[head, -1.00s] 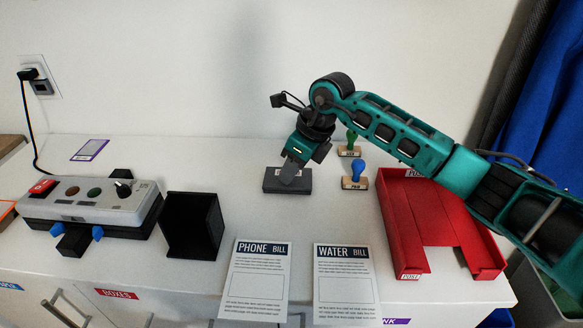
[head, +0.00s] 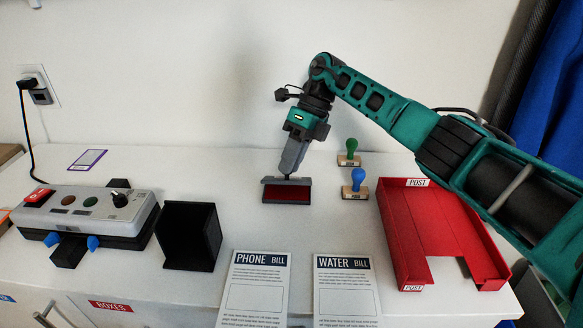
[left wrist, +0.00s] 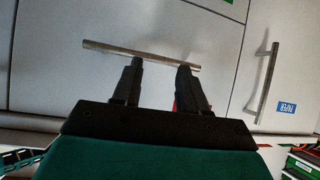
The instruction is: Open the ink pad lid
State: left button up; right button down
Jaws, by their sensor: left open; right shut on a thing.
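The ink pad (head: 287,194) sits on the white counter, and its red inner surface shows. Its dark grey lid (head: 300,181) is raised at the back edge of the pad. My right gripper (head: 289,175) points down with its fingertips at the top of the lid and is shut on it. The exact contact is too small to see. My left gripper (left wrist: 157,85) is open in the left wrist view, in front of white cabinet doors with a bar handle (left wrist: 140,55). It does not show in the head view.
A green-handled stamp (head: 350,153) and a blue-handled stamp (head: 357,187) stand right of the pad. A red post tray (head: 400,240) is farther right. Phone (head: 254,290) and water (head: 346,290) bills lie in front. A black holder (head: 190,236) and a button box (head: 85,215) are left.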

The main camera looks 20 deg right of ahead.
jog(key=shift+w+b, duration=0.2)
jog(key=shift+b, duration=0.2)
jog(key=shift+d+r+g, duration=0.1)
jog(key=shift+g, duration=0.2)
jog(key=c, duration=1)
grip_release()
